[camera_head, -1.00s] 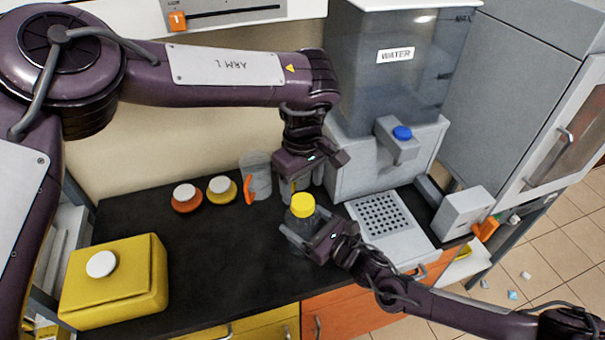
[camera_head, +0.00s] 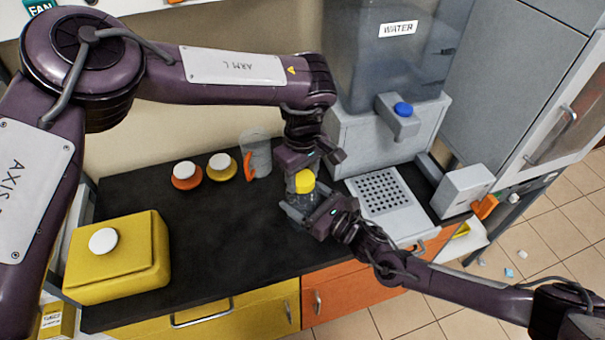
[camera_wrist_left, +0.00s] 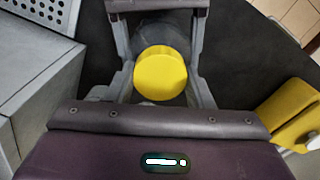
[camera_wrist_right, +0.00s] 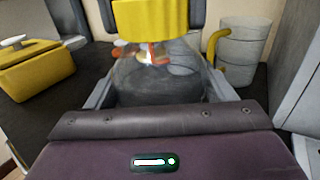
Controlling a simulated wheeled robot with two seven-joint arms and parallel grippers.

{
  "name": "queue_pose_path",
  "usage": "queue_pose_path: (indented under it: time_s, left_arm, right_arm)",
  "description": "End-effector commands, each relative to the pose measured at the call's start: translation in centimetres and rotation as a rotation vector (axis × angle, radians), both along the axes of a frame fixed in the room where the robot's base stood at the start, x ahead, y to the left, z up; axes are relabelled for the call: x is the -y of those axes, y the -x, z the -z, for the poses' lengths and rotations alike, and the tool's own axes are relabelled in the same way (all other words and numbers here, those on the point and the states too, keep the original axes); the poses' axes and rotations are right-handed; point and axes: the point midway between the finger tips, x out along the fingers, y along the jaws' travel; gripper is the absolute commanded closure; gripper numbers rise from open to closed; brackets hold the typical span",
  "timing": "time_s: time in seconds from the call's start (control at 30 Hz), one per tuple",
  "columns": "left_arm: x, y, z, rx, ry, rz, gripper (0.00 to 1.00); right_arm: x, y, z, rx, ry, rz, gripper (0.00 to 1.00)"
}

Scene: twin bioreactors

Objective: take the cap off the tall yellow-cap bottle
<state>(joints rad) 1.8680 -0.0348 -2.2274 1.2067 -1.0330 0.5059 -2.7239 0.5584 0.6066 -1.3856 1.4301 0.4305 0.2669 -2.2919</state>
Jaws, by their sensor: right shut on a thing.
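The tall bottle is clear, with a yellow cap (camera_head: 305,182) on top. Its transparent body (camera_wrist_right: 160,85) stands upright in the right wrist view. My right gripper (camera_head: 309,211) is shut on the bottle's body, below the cap. My left gripper (camera_head: 304,172) points down from above the cap. In the left wrist view its open fingers stand on both sides of the cap (camera_wrist_left: 160,74), with a small gap on each side. The yellow cap also shows at the top of the right wrist view (camera_wrist_right: 150,17). The bottle's base is mostly hidden in the head view.
A water dispenser (camera_head: 350,140) with a blue button and a drip tray (camera_head: 385,192) stand right of the bottle. A jug with an orange handle (camera_head: 257,155) and two small white-capped pots (camera_head: 187,175) are behind left. A yellow container (camera_head: 120,265) sits left. The dark counter between is clear.

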Motion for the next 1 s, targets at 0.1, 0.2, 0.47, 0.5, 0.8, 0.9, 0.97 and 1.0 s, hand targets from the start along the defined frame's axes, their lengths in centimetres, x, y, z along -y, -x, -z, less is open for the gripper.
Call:
queue_pose_path:
  time_s: [0.1, 0.2, 0.47, 0.5, 0.8, 0.9, 0.97, 1.0]
  left_arm:
    - [0.01, 0.01, -0.02, 0.000, 0.000, -0.003, 0.80]
    - [0.01, 0.00, 0.00, 0.000, 0.001, -0.063, 0.80]
    - [0.10, 0.06, 0.01, -0.004, 0.003, -0.646, 0.80]
    - [0.09, 0.06, 0.03, -0.004, 0.003, -0.751, 0.80]
    - [0.14, 0.08, -0.03, -0.007, 0.000, -1.528, 0.80]
    - [0.19, 0.06, -0.05, -0.007, 0.000, -1.781, 0.80]
    - [0.17, 0.04, -0.09, -0.006, -0.001, -1.931, 0.80]
    - [0.18, 0.06, -0.07, -0.006, -0.001, -2.031, 0.80]
  right_arm:
    - [-0.01, -0.02, -0.04, 0.001, -0.001, 0.000, 0.87]
    - [0.00, -0.01, -0.04, 0.001, -0.001, 0.000, 0.87]
    - [-0.01, -0.02, -0.04, 0.001, -0.001, 0.000, 0.87]
    - [-0.01, -0.02, -0.04, 0.001, -0.001, 0.000, 0.87]
    - [-0.04, 0.00, -0.05, 0.001, -0.001, 0.000, 0.87]
    - [-0.04, 0.00, -0.05, 0.001, -0.001, -0.001, 0.87]
    - [-0.05, 0.01, -0.05, 0.001, -0.001, -0.001, 0.87]
    - [-0.05, 0.01, -0.05, 0.001, -0.001, -0.001, 0.87]
